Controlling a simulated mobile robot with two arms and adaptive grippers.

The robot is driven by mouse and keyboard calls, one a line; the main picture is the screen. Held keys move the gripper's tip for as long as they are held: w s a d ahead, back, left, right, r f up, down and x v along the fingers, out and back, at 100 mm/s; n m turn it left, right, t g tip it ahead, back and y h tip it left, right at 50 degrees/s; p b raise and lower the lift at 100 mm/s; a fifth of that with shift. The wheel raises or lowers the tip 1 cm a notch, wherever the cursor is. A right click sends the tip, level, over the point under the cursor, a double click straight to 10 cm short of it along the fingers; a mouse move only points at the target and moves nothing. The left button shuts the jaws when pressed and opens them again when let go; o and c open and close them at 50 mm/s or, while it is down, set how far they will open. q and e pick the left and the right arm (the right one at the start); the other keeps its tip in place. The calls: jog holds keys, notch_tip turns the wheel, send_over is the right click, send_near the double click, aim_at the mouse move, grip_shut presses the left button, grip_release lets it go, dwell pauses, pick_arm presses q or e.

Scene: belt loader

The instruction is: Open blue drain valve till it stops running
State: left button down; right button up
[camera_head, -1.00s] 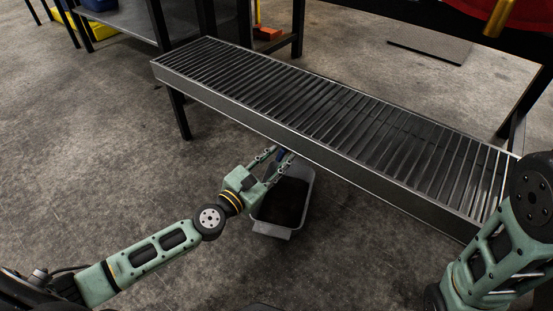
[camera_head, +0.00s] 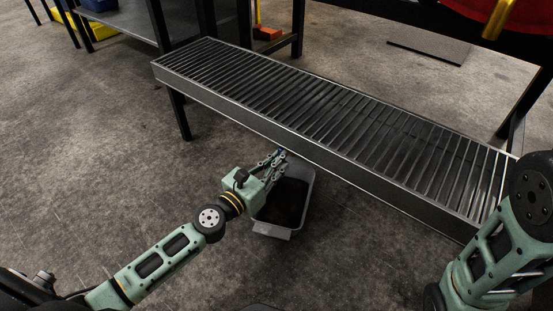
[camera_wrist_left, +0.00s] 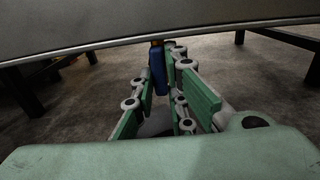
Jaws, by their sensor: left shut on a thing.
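The blue drain valve handle (camera_wrist_left: 158,68) hangs below the conveyor's front edge in the left wrist view. Only a small bit of blue (camera_head: 280,152) shows in the head view. My left gripper (camera_head: 277,160) reaches under the roller conveyor (camera_head: 330,115) from the left. Its fingers (camera_wrist_left: 161,82) are shut on the blue handle, one on each side of it. A grey bin (camera_head: 274,231) with a dark inside stands on the floor below the gripper. I cannot tell whether anything runs from the valve. My right gripper is out of view; only a link of that arm shows.
The conveyor's long side rail (camera_head: 230,108) lies just above the left gripper. A conveyor leg (camera_head: 179,113) stands at its left end. Shelving, a flat dark plate (camera_head: 430,52) and an orange block (camera_head: 267,33) lie farther back. The floor at front left is clear.

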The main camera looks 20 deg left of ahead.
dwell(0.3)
pick_arm(q)
jog(key=c, duration=1.8)
grip_release()
jog(key=shift+o, duration=0.2)
jog(key=shift+s, duration=0.1)
jog(key=v, duration=0.7)
jog(key=shift+s+r, duration=0.1)
